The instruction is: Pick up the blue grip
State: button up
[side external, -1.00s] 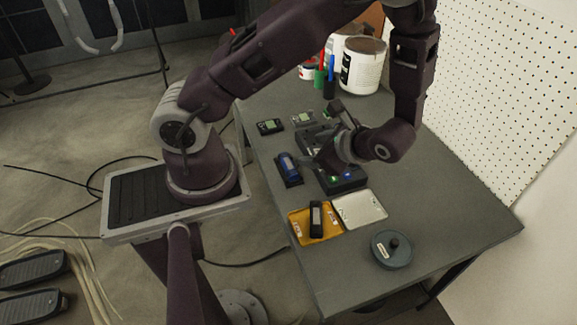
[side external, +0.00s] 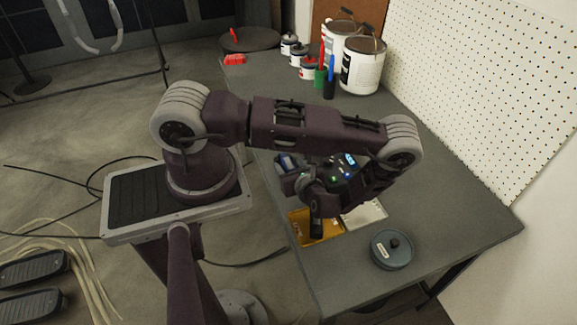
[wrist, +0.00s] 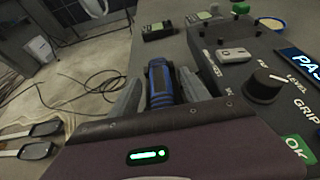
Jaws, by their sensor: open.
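The blue grip (wrist: 160,80), blue with black parts, lies between the two grey fingers of my open gripper (wrist: 161,78) in the wrist view. A finger stands on each side of it, and its near end is hidden behind the gripper body. I cannot tell whether the fingers touch it.
A dark control box (wrist: 285,75) with a knob and green OK button stands close on the right. An orange tray (side external: 300,230), a white lid (side external: 368,212) and a round dark container (side external: 391,252) lie nearer. Paint cans (side external: 363,68) stand at the back.

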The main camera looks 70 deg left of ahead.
grip_shut()
